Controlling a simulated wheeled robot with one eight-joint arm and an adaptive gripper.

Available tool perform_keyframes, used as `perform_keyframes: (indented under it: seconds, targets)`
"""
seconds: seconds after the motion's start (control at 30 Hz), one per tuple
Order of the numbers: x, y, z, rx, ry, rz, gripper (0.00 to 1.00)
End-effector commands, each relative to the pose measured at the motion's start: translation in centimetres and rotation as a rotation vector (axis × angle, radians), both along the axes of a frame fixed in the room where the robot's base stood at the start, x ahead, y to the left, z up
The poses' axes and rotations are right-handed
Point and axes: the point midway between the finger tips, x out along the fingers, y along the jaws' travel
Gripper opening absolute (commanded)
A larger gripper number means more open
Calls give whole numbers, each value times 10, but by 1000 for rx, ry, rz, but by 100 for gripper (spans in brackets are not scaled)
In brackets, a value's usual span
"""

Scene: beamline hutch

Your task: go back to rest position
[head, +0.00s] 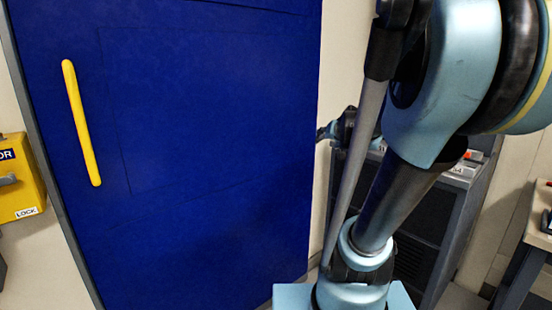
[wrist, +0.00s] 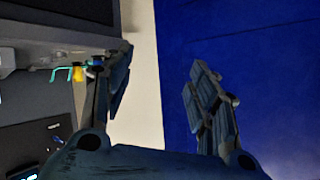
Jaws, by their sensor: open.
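My gripper (wrist: 162,62) is open in the wrist view, with its two dark fingers apart and nothing between them. Behind the gap are a pale wall strip and the blue door (wrist: 260,80). In the head view my arm fills the right side, and a dark and light-blue part by the cabinet looks like my wrist end, partly hidden behind the arm. The gripper's fingers cannot be made out clearly there.
The large blue door (head: 220,140) with a yellow handle (head: 82,123) stands at left and appears shut. A yellow lock box (head: 20,190) is on the wall beside it. A dark grey cabinet (head: 422,240) stands behind my arm. A bench (head: 525,265) is at the right edge.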

Motion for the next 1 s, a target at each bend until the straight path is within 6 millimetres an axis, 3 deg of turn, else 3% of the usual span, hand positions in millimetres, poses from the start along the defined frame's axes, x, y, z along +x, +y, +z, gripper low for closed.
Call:
perform_keyframes:
  seconds: [0.1,0.23,0.4,0.5,0.6,0.7,1.0]
  targets:
    - [-55,21,-48,-45,174,79,54]
    - [-118,31,-96,-100,368,139,54]
    - [-200,27,-150,-180,611,176,54]
    - [-237,21,-170,-218,722,179,54]
    - [-263,14,-182,-245,798,176,54]
    - [-276,11,-188,-260,837,173,54]
    - [-279,10,-190,-263,849,172,54]
